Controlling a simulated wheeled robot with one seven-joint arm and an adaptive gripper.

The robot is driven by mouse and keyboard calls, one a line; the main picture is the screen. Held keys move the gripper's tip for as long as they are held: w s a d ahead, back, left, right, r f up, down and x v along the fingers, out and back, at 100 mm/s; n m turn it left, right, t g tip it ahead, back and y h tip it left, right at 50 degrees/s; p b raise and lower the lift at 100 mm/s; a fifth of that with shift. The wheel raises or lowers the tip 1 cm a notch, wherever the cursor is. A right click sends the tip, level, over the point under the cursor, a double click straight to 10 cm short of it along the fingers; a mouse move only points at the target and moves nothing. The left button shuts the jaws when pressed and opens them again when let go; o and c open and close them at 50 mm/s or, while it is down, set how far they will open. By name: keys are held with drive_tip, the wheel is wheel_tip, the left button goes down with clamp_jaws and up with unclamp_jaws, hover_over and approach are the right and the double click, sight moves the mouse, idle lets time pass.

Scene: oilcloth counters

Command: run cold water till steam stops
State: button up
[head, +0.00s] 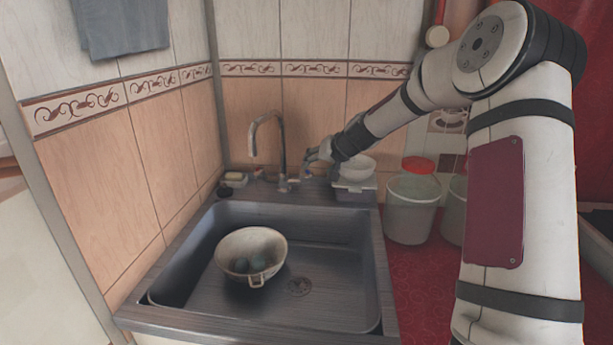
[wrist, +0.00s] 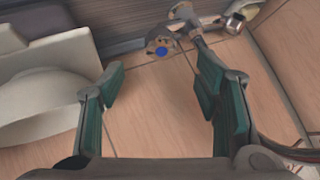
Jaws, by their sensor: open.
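A metal tap (head: 282,150) with a curved spout stands at the sink's back edge. No water stream or steam can be made out. A light bowl with handles (head: 235,245) sits in the dark sink (head: 335,265), holding a few dark round things. My gripper (head: 312,160) is just right of the tap. In the wrist view my gripper (wrist: 162,76) is open and empty. A tap knob with a blue dot (wrist: 160,50) shows beyond the gap between its fingertips, apart from them.
A white bowl (head: 357,166) rests on a box right of my gripper; a pale rounded dish (wrist: 40,95) fills the wrist view's left. Small items, including a sponge (head: 235,178), lie left of the tap.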

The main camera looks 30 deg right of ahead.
sight(308, 173)
drive_tip(key=x, duration=0.9)
drive_tip(key=shift+w+f, duration=0.2)
drive_tip(key=shift+a, duration=0.1)
drive_tip(key=c, duration=1.2)
